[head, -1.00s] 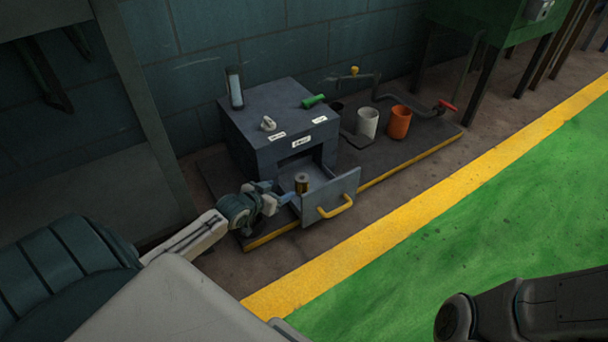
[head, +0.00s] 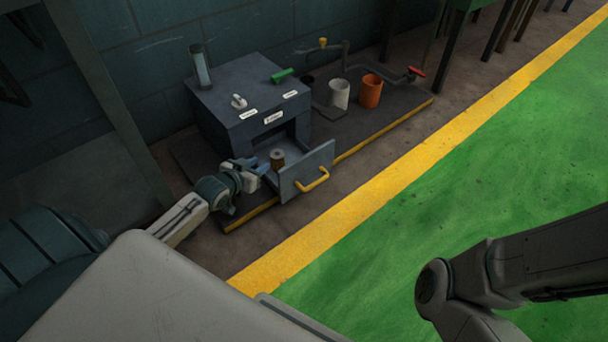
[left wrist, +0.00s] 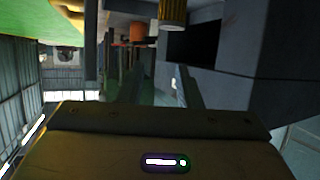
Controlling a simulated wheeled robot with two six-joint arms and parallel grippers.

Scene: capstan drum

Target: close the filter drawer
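The filter drawer (head: 308,171) is pulled out of the dark grey cabinet (head: 240,100). Its front panel carries a yellow handle (head: 313,181). A brown filter cylinder with a pale top (head: 278,159) stands inside the drawer; it also shows at the top of the left wrist view (left wrist: 172,12). My left gripper (head: 262,167) is at the drawer's left side, behind the front panel. My right gripper is out of view.
The cabinet stands on a dark platform (head: 357,128) with a yellow edge. A white cup (head: 339,95), an orange cup (head: 370,91) and a red-handled pipe (head: 415,72) are to the right. The green floor (head: 450,190) in front is clear apart from my right arm.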

